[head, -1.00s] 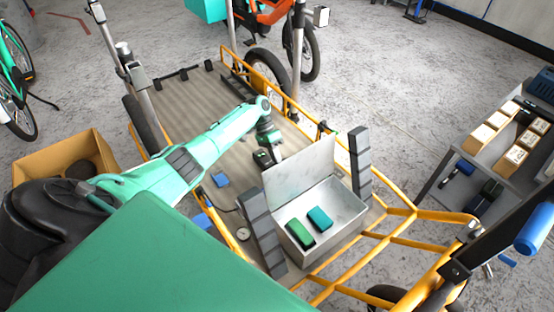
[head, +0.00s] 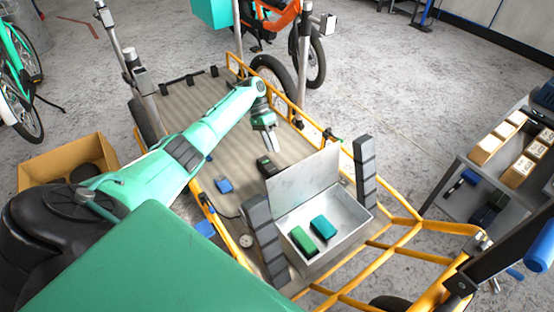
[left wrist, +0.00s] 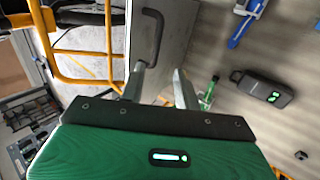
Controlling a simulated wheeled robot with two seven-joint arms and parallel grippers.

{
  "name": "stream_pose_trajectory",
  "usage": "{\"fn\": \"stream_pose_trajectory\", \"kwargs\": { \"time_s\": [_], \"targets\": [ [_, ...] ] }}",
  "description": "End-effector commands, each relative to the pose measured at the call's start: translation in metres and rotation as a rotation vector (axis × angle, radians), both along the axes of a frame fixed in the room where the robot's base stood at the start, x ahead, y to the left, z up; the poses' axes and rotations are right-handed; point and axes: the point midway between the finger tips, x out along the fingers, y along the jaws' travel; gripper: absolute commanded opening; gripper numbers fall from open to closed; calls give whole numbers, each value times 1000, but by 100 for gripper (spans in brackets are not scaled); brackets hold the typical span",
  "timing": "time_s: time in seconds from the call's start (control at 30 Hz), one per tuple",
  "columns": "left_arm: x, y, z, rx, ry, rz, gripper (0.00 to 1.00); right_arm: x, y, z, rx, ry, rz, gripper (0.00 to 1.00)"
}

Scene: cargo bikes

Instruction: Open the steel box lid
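The steel box (head: 345,237) stands on the cargo bed, and its lid (head: 305,180) is raised, standing up at the box's back edge. A green block (head: 303,240) and a teal block (head: 323,229) lie inside. My left gripper (head: 270,146) is behind the lid and apart from it in the head view. In the left wrist view its two fingers (left wrist: 160,85) are spread with nothing visible between them. The lid (left wrist: 170,25) and its dark handle (left wrist: 150,38) are just beyond the fingers there. My right gripper is not in view.
Dark stacked blocks (head: 264,240) and (head: 364,172) flank the box. Yellow rails (head: 400,237) edge the cargo bed. A dark device (head: 266,166) and a blue item (head: 224,185) lie on the bed. A shelf with wooden boxes (head: 487,148) stands at right.

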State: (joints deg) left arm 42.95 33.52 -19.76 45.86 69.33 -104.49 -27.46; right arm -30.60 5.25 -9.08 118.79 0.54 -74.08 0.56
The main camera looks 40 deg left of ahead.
Motion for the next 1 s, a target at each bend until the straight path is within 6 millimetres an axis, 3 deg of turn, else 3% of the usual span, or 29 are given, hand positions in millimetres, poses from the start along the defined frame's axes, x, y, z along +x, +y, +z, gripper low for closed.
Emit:
{"fn": "stream_pose_trajectory", "kwargs": {
  "time_s": [0.1,0.3,1.0],
  "targets": [
    [5,13,18,2,0,2,32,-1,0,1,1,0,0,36],
    [8,25,33,2,3,1,32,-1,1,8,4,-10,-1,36],
    [9,26,36,1,3,0,32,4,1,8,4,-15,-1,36]
  ]
}}
